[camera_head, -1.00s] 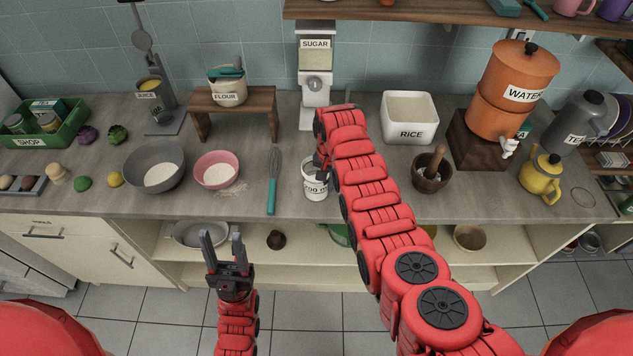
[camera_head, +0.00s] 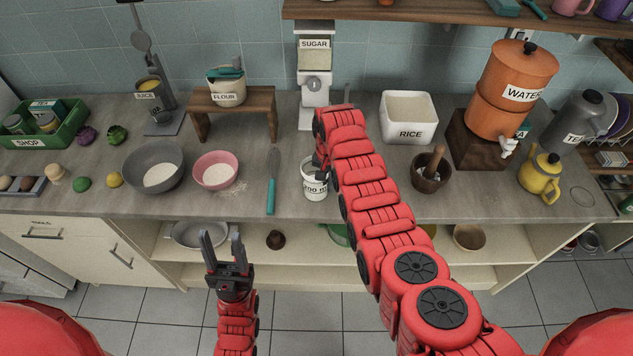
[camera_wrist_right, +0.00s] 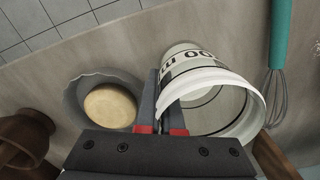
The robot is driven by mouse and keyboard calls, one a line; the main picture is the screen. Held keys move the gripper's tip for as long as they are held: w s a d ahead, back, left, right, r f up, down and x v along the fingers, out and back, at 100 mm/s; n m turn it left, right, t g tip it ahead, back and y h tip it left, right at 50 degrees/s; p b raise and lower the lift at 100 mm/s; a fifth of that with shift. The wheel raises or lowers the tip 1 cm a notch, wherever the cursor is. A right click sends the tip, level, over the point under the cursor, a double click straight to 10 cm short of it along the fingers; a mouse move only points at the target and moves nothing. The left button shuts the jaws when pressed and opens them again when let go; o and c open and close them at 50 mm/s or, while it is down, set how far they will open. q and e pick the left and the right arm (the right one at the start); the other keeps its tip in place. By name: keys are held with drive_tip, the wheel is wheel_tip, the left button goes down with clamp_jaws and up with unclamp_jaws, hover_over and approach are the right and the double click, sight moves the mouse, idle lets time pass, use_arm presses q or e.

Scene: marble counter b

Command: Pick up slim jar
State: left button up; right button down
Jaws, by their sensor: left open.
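My left gripper (camera_head: 222,251) is open and empty, in front of the counter and below its top. My right gripper (camera_wrist_right: 158,98) has its fingers close together at the rim of a white cup (camera_head: 314,183) marked "200 m", and looks shut on its wall. The cup also shows in the right wrist view (camera_wrist_right: 225,95); whether it touches the counter is unclear. No thing is clearly the slim jar. Two small jars stand in the green SHOP crate (camera_head: 31,141) at the far left: one left (camera_head: 16,123), one right (camera_head: 47,122).
A grey bowl (camera_head: 153,165), a pink bowl (camera_head: 216,170) and a whisk (camera_head: 271,196) lie left of the cup. A mortar (camera_head: 431,178) and a yellow teapot (camera_head: 541,176) stand to the right.

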drive_tip(key=shift+r+b, duration=0.25)
drive_tip(key=shift+b, duration=0.05)
drive_tip(key=shift+w+r+b, duration=0.1)
drive_tip(key=shift+r+b, duration=0.6)
drive_tip(key=shift+r, duration=0.05)
drive_tip(key=shift+r+b, duration=0.35)
drive_tip(key=shift+r, duration=0.15)
drive_tip(key=shift+s+a+r+p, duration=0.35)
drive_tip(key=shift+s+a, duration=0.05)
drive_tip(key=shift+s, duration=0.25)
drive_tip(key=shift+s+a, duration=0.2)
drive_tip(key=shift+s, duration=0.1)
drive_tip(key=s+a+r+p, duration=0.1)
drive_tip(key=s+a+p, duration=0.6)
drive_tip(key=s+p, duration=0.4)
drive_tip(key=shift+s, duration=0.35)
